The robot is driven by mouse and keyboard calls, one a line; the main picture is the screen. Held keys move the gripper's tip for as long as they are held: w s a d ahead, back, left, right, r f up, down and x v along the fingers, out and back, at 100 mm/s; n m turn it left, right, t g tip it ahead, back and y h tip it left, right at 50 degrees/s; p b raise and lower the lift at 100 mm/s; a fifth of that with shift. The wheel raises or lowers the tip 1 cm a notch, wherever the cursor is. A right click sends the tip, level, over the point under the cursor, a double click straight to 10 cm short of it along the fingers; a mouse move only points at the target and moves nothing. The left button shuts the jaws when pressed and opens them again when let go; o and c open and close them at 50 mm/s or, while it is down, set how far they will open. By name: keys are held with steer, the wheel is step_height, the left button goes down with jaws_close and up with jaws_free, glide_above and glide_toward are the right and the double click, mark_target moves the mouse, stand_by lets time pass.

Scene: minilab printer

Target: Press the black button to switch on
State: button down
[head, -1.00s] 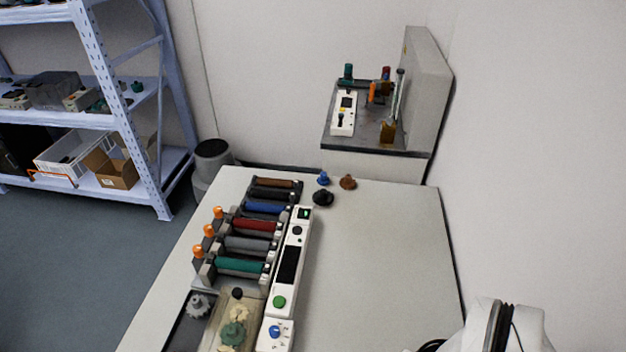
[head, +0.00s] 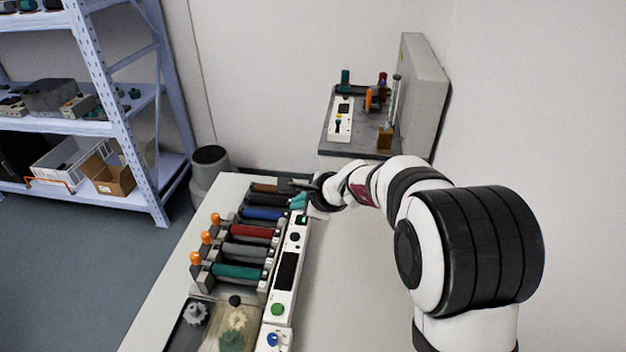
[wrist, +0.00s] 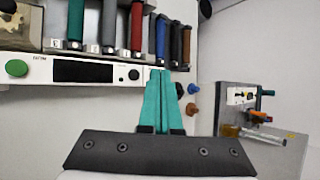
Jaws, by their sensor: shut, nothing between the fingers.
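A long white control panel (head: 272,318) lies beside the roller unit. It bears a round black button (head: 295,237), a dark display and a green button (head: 278,309). In the wrist view the black button (wrist: 133,74) shows just left of my fingertips. My gripper (head: 298,200) has teal fingers, closed together and empty, over the panel's far end. In the wrist view my gripper (wrist: 160,72) hides that end of the panel. Whether the fingertips touch anything cannot be told.
Several coloured rollers (head: 238,271) with orange knobs stand left of the panel. A second machine (head: 340,120) stands behind. The table's right part is partly hidden by my arm.

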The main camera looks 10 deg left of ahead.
mark_target(298, 238)
steer(key=w+f+m, duration=0.1)
steer(key=w+a+f+m, duration=0.1)
steer(key=w, duration=0.1)
steer(key=shift+w+f+t, duration=0.1)
steer(key=shift+f+t, duration=0.2)
steer(key=shift+f, duration=0.05)
steer(key=shift+f, duration=0.1)
steer(key=shift+f, duration=4.3)
steer(key=shift+f, duration=0.1)
steer(key=shift+f, duration=0.3)
steer(key=shift+f, duration=0.45)
steer(key=shift+r, duration=0.85)
